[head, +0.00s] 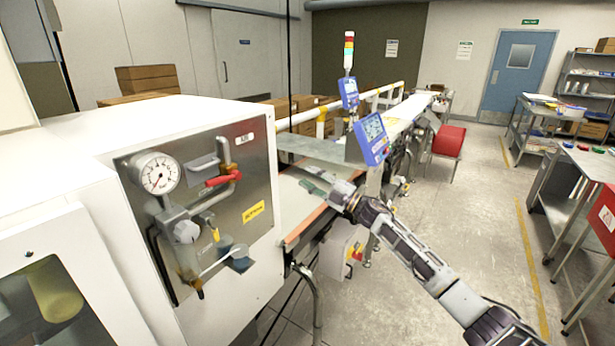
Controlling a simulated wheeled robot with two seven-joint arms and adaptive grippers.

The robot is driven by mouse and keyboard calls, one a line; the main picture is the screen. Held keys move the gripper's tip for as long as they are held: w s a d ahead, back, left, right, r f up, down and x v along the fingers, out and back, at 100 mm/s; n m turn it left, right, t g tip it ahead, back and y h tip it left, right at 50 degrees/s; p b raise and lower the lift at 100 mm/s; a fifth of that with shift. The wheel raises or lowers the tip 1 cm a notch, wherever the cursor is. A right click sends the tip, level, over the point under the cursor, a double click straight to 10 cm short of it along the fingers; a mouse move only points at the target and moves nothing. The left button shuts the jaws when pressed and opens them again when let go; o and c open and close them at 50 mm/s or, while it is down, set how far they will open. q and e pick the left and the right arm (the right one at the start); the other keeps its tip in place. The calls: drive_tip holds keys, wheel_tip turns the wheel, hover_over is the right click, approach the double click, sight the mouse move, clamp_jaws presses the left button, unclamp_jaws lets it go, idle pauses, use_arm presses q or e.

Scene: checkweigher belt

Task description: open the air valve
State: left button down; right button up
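The air valve has a red lever (223,180) and sits on grey pipework on the steel panel (255,190) of the white cabinet. The lever lies nearly level, its red grip pointing left from the pipe. A round pressure gauge (158,174) is left of it; its needle is too small to read surely. My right gripper (314,188) is to the right of the panel, over the belt and well apart from the lever. Its fingers are small and dark against the belt, so their opening is unclear. My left gripper is out of view.
A filter bowl (186,232) and a small cup-like part hang below the valve. The conveyor belt (292,196) runs back beside the cabinet, with a blue display (372,138) above it. The floor at right is clear up to the red-sided tables.

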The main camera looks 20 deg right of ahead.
drive_tip(key=shift+w+d+f+m+t+h, duration=0.3)
drive_tip(key=shift+d+f+m+h, duration=0.15)
drive_tip(key=shift+f, duration=0.15)
drive_tip(key=shift+w+d+f+m+t+h, duration=0.2)
drive_tip(key=shift+w+d+f+m+h, duration=0.1)
drive_tip(key=shift+d+f+m+h, duration=0.25)
drive_tip(key=shift+a, duration=0.1)
drive_tip(key=shift+c, duration=0.4)
